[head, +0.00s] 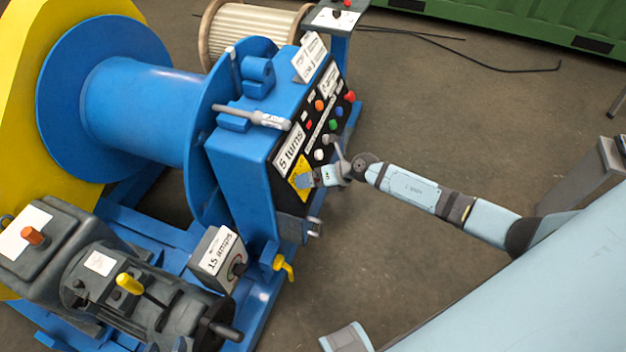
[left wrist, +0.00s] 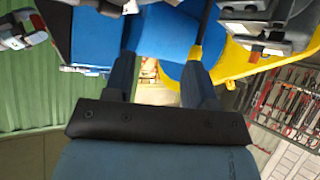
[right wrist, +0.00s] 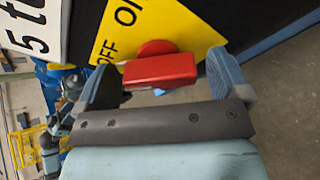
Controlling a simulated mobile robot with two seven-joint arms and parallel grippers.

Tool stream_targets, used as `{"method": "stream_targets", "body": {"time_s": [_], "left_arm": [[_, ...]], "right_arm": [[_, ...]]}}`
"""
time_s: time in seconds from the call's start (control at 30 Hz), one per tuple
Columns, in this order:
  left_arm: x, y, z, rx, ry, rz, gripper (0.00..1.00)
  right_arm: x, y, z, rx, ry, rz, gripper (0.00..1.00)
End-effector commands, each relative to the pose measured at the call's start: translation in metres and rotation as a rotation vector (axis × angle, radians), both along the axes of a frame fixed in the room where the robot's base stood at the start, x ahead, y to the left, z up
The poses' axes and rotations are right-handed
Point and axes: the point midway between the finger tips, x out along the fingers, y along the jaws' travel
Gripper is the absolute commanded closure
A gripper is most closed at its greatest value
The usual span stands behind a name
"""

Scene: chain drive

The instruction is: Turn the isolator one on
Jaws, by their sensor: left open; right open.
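The isolator is a red handle (right wrist: 160,70) on a yellow plate marked ON and OFF. The plate shows in the head view (head: 301,180) at the lower end of the black control panel. The right wrist view shows my right gripper (right wrist: 162,62) open, with one finger to each side of the red handle. I cannot tell whether the fingers touch it. In the head view the handle is hidden by a gripper at the plate. My left gripper (left wrist: 162,62) is open and empty, with blue and yellow machine parts beyond its fingers.
The black panel (head: 325,125) carries coloured buttons and a "5 turns" label above the plate. A big blue drum (head: 140,110) stands left. A box marked "15 amps" (head: 217,255) and a yellow lever (head: 284,266) sit below. The floor (head: 470,120) right of the panel is mostly clear.

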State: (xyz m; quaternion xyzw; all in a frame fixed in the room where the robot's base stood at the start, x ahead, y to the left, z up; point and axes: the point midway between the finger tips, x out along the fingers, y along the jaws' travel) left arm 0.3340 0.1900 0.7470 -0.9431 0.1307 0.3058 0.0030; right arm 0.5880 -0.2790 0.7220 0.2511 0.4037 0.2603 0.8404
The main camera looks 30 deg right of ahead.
Motion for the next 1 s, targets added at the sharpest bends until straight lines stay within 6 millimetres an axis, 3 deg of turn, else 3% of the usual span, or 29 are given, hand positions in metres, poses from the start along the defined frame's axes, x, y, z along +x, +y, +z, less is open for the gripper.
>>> {"method": "stream_targets", "body": {"time_s": [0.2, 0.43, 1.0], "left_arm": [[0.001, -0.003, 0.002, -0.01, -0.001, 0.006, 0.49], [0.001, -0.006, 0.002, -0.015, -0.002, 0.007, 0.49], [0.001, 0.001, 0.019, 0.011, -0.021, -0.01, 0.49]], "right_arm": [[0.0, 0.0, 0.0, 0.0, 0.0, 0.0, 0.05], [0.0, 0.0, 0.0, 0.0, 0.0, 0.0, 0.55], [0.0, 0.0, 0.003, 0.113, 0.103, -0.077, 0.54]]}}
